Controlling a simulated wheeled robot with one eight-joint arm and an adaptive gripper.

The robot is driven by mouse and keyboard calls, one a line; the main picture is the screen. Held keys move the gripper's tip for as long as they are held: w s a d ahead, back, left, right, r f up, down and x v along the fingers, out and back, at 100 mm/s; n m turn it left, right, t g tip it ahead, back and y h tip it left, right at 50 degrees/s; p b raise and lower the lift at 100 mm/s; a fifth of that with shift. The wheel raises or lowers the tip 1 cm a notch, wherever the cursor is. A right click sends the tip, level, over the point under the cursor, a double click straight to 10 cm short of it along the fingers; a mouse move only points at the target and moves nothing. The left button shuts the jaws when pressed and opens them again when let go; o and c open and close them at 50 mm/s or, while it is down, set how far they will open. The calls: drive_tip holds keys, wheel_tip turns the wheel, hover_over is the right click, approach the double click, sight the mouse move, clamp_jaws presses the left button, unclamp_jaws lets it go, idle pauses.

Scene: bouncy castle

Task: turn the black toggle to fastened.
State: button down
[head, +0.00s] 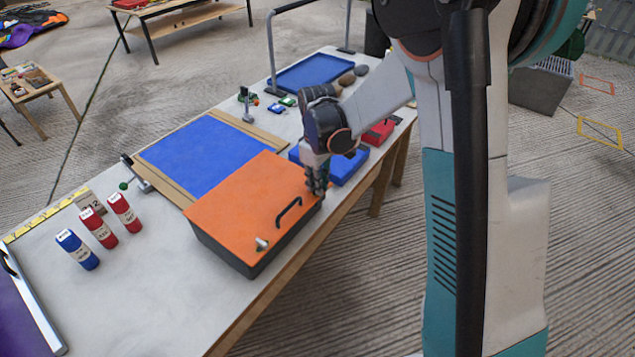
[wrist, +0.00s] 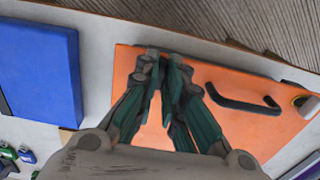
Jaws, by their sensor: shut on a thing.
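The orange-lidded dark box (head: 235,205) stands on the table, with its lid down. My gripper (head: 316,188) is at the lid's right front corner, its fingers pointing down. In the wrist view my gripper (wrist: 163,58) has its fingertips closed together over the orange lid (wrist: 225,80). It is shut on the black toggle, which the fingers hide, so its angle cannot be told. A black handle (head: 289,211) is beside the gripper on the lid; it also shows in the wrist view (wrist: 243,105). A pale toggle (head: 262,244) is at the lid's other front corner.
A blue box (head: 347,168) stands just behind my gripper. A blue panel (head: 203,155) lies left of the orange lid. Several red and blue bottles (head: 100,228) stand on the left. The table's front edge runs close below the box.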

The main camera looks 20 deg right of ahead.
idle(0.4)
drive_tip(key=c, duration=1.7)
unclamp_jaws()
wheel_tip(320, 180, up, 12)
